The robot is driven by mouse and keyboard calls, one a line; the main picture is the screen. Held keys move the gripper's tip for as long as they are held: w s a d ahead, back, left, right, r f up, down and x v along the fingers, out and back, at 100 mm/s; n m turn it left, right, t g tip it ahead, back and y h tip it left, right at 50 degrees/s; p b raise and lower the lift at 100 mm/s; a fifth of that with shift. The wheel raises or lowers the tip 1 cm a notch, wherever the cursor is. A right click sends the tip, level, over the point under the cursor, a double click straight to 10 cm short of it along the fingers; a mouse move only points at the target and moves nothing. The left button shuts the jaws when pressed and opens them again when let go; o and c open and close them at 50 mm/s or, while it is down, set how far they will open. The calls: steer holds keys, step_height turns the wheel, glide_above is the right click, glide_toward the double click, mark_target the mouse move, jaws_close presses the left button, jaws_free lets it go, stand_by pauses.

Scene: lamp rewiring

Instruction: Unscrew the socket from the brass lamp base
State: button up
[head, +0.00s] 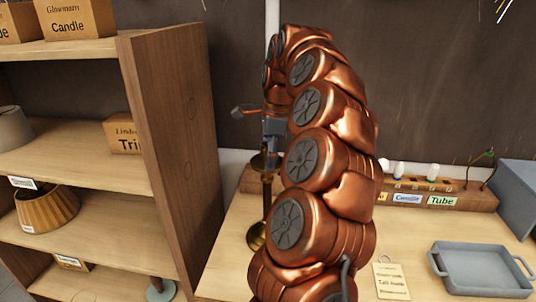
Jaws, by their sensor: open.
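The brass lamp base (266,195) stands upright on the workbench, left of my copper arm. Its wide brass cup (260,162) shows near the top, and part of its round foot (257,236) shows lower down. My arm covers the right side of the lamp. My gripper (270,140) is small in the head view, just above the cup, and is open. I cannot make out the socket clearly there, nor tell whether the fingers touch or surround it.
A wooden shelf unit (170,130) with boxes and lampshades stands close on the left. A wooden bulb rack (440,197) lines the back. A grey-blue tray (482,272) and a paper tag (391,281) lie at front right. Bare bench lies between rack and tray.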

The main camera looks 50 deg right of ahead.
steer(key=c, duration=1.2)
steer(key=o, duration=0.5)
steer(key=shift+c, duration=0.2)
steer(key=c, duration=0.4)
steer(key=n, duration=0.1)
steer(key=n+p, duration=0.1)
steer(key=n, duration=0.3)
steer(key=shift+s+d+r+g+p, duration=0.1)
steer(key=shift+d+g+p, duration=0.2)
steer(key=shift+g+p, duration=0.1)
steer(key=shift+d+n, duration=0.15)
steer(key=shift+n, duration=1.45)
steer(key=shift+d+n+g, duration=0.15)
steer(key=shift+n+g, duration=0.25)
steer(key=shift+n, duration=0.8)
steer(key=n, duration=0.4)
steer(key=shift+d, duration=0.25)
steer(key=shift+w+n+g, duration=0.2)
steer(key=shift+n+g, duration=0.1)
steer(key=shift+n, duration=0.5)
